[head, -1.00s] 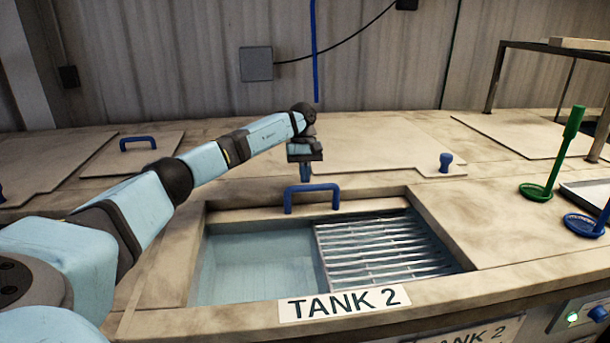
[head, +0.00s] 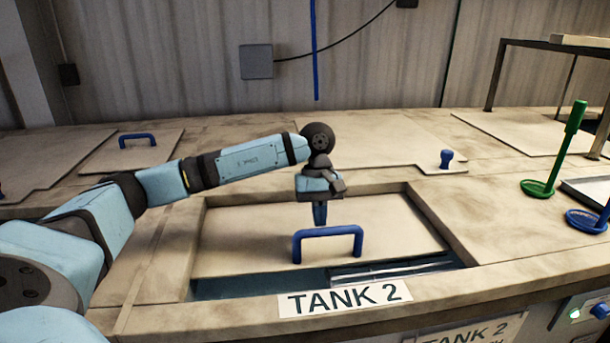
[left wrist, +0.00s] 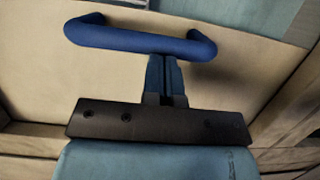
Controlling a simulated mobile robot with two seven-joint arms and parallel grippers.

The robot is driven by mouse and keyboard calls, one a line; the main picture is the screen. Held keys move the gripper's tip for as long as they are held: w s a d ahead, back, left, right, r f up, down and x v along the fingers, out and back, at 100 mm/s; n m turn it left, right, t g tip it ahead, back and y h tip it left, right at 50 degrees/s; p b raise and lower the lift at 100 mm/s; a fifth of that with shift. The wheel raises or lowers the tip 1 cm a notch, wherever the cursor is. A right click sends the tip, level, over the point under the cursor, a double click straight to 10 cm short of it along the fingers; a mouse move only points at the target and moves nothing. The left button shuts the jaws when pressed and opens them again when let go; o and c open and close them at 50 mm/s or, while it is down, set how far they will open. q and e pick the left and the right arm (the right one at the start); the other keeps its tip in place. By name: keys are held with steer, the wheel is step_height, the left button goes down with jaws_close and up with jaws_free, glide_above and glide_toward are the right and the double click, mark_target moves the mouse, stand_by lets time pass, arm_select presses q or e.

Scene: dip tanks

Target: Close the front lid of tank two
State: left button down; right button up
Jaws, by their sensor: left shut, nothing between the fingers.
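The front lid of tank two (head: 240,238) is a beige panel that covers most of the opening in the head view. A narrow strip of the tank (head: 255,285) stays uncovered along the front, with a bit of metal rack (head: 400,268) at its right. The lid's blue bar handle (head: 328,232) stands near its front edge; it also shows in the left wrist view (left wrist: 140,40). My left gripper (head: 320,222) is shut and empty, pointing down just behind the handle. In the left wrist view its fingers (left wrist: 165,65) are at the handle's near side; contact is hard to tell. My right gripper is not in view.
A label reading TANK 2 (head: 345,299) is on the front rim. A green skimmer (head: 555,150) and a blue skimmer (head: 590,220) are at the right. Behind is another lid with a blue knob (head: 447,158).

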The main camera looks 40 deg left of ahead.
arm_select(q)
steer(key=s+d+b, duration=0.2)
steer(key=s+d, duration=0.4)
steer(key=d, duration=0.2)
steer(key=shift+s+f, duration=0.15)
steer(key=shift+s, duration=0.2)
steer(key=shift+d, duration=0.15)
steer(key=v, duration=1.4)
